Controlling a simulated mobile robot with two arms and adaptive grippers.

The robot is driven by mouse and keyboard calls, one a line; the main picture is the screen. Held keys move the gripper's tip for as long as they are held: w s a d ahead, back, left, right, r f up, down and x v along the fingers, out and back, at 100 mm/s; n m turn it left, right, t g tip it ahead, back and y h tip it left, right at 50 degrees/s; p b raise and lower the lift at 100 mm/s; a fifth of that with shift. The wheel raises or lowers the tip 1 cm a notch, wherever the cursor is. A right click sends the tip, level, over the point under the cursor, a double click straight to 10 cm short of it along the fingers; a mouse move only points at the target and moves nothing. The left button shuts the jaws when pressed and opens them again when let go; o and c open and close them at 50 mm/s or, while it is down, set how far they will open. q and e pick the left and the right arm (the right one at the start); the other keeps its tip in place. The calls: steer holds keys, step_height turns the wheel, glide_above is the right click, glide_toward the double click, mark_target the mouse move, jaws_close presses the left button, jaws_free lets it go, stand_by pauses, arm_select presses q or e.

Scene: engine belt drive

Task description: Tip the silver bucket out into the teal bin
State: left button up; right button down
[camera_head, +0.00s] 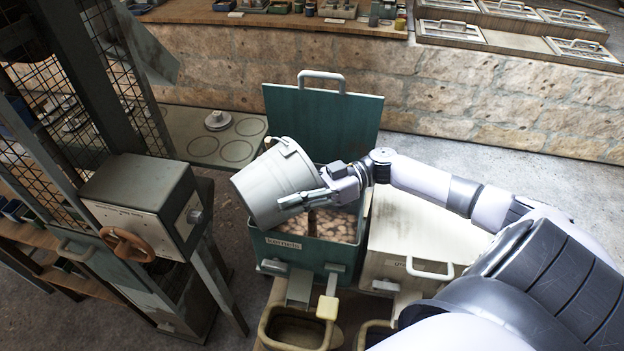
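The silver bucket (268,187) is tilted over the left part of the teal bin (300,251). My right gripper (303,199) is shut on the bucket's right side and holds it up, clear of the floor. The teal bin's lid (345,115) stands open at the back. Pale tan lumps (335,226) lie inside the bin, partly hidden by the bucket and gripper. The inside of the bucket is hard to make out, and no falling material shows. My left gripper is out of view.
A closed cream bin (400,235) stands right of the teal bin. A grey machine with a brown handwheel (128,244) stands at the left. A stone wall (480,90) runs behind. A yellowish-rimmed container (300,328) is in front of the teal bin.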

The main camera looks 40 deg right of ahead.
steer(key=shift+d+r+y+b, duration=0.4)
steer(key=shift+d+r+y, duration=0.2)
steer(key=shift+y, duration=0.1)
stand_by(1.8)
steer(key=shift+d+r+y+b, duration=0.45)
steer(key=shift+d+y+b, duration=0.2)
steer(key=shift+d+y, duration=0.15)
stand_by(3.2)
